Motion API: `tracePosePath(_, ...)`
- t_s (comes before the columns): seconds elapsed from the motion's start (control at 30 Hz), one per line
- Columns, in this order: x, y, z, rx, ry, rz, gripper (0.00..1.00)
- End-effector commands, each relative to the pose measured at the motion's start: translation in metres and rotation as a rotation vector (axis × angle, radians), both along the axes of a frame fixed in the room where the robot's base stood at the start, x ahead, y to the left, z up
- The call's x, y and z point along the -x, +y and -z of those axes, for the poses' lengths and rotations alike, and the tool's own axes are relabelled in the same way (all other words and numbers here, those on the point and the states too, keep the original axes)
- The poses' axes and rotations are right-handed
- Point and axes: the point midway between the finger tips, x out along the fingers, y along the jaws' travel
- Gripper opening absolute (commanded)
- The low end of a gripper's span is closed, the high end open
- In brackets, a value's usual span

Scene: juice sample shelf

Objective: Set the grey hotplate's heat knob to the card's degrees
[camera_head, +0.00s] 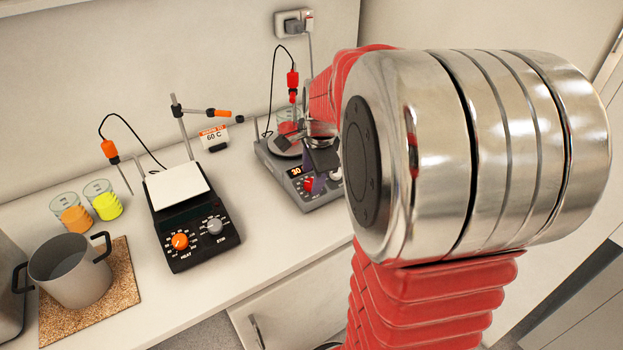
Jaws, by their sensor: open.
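The grey hotplate (278,174) stands on the counter in the middle of the view, partly hidden by my arm. Its small display (296,171) seems to read 30.
A black hotplate (176,261) with an orange heat knob (180,241) and a grey stir knob (214,226) stands to the left. Beakers of orange (75,215) and yellow juice (106,205), and a pot (77,282) on a cork mat (123,289), are farther left.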

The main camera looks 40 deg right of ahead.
Motion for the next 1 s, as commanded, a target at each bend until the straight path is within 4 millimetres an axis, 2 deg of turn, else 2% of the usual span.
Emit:
tracePosePath(0.4, 0.021, 0.007, -0.07, 0.002, -0.003, 0.0, 0.45)
tracePosePath(0.6, 0.029, 0.01, -0.098, 0.001, -0.002, 0.0, 0.45)
tracePosePath(0.8, 0.033, 0.012, -0.109, 0.0, 0.001, 0.0, 0.45)
tracePosePath(1.0, 0.034, 0.012, -0.11, -0.001, 0.002, 0.0, 0.45)
